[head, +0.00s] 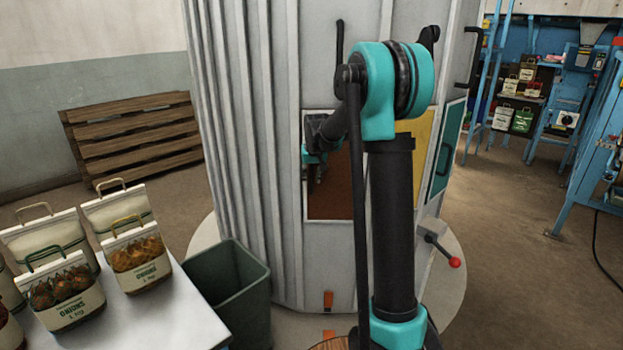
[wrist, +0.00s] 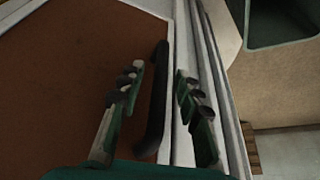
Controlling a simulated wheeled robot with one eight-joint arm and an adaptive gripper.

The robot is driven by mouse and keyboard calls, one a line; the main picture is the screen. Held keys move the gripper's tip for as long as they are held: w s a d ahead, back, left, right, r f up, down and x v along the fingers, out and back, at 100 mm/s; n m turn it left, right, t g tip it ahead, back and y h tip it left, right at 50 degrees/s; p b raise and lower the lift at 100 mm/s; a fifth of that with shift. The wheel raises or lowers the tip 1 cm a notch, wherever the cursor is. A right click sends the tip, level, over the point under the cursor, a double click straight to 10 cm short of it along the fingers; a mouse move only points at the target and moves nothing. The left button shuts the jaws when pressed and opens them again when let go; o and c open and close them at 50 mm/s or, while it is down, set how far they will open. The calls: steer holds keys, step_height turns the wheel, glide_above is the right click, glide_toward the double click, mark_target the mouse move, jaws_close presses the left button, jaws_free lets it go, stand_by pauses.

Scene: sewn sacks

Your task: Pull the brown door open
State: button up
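The brown door (head: 335,186) is a flat panel in the grey ribbed housing, partly hidden behind my arm in the head view. In the wrist view the door (wrist: 75,70) fills the left side and looks closed against its pale frame. Its black bar handle (wrist: 156,105) runs along the door's edge next to the frame. My gripper (wrist: 158,85) is open, with one finger on each side of the handle. I see a gap between the fingers and the bar. In the head view my gripper (head: 318,170) is in front of the door and small.
A yellow panel (head: 416,140) and a teal door (head: 447,150) are right of the brown door. A lever with a red knob (head: 454,262) sticks out below. A green bin (head: 228,285) and a white table (head: 170,318) with onion sacks stand at the left.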

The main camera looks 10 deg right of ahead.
steer(key=shift+f, duration=0.1)
jaws_close()
stand_by(0.3)
